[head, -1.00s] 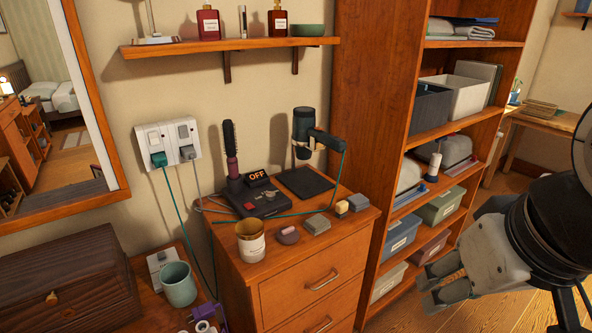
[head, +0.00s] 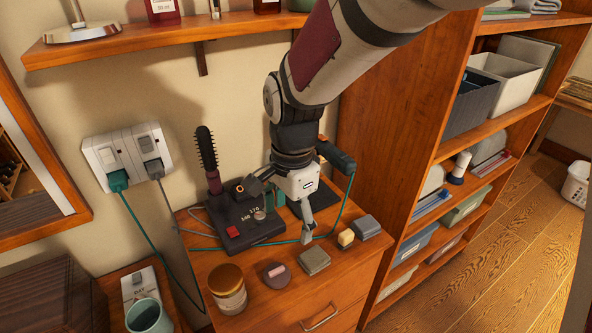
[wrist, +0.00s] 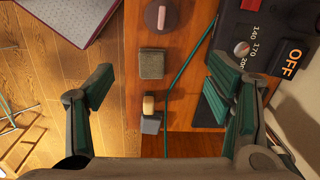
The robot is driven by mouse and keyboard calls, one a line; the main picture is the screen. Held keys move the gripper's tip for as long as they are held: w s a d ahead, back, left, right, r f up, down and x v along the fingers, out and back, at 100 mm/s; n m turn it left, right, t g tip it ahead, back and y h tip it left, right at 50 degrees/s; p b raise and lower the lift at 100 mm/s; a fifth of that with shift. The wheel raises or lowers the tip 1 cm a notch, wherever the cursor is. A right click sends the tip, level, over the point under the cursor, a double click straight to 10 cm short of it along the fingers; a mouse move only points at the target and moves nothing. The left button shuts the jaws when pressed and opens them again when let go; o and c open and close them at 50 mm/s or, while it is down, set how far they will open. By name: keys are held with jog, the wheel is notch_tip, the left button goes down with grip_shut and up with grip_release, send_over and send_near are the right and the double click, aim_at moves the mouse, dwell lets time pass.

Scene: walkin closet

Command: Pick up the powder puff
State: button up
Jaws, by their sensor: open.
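A round, flat, dark mauve piece with a pink strip across its top, which looks like the powder puff (head: 275,273), lies on the dresser top near its front edge. In the wrist view the puff (wrist: 158,14) shows at the top edge, partly cut off, beyond the space between the fingers. My gripper (head: 288,222) is open and empty, pointing down above the back of the dresser top. In the head view it is behind and slightly right of the puff, apart from it. In the wrist view its fingers (wrist: 158,92) are spread wide.
A black control base (head: 240,225), brush (head: 207,155) and teal cord (head: 343,215) are behind.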

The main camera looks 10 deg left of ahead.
jog(key=a+f+m, duration=0.1)
jog(key=a+f, duration=0.2)
jog(key=a, duration=0.1)
send_over(277, 270)
jog(key=shift+h, duration=0.3)
jog(key=f, duration=0.8)
jog(key=shift+w+a, duration=0.25)
jog(key=shift+a, duration=0.05)
jog(key=shift+s+d+f+p, duration=0.15)
jog(key=shift+f+p, duration=0.05)
jog(key=shift+f, duration=1.25)
jog(key=shift+s+d+f+p, duration=0.1)
jog(key=shift+f+p, duration=0.05)
jog(key=shift+f, duration=1.3)
jog(key=c, duration=0.9)
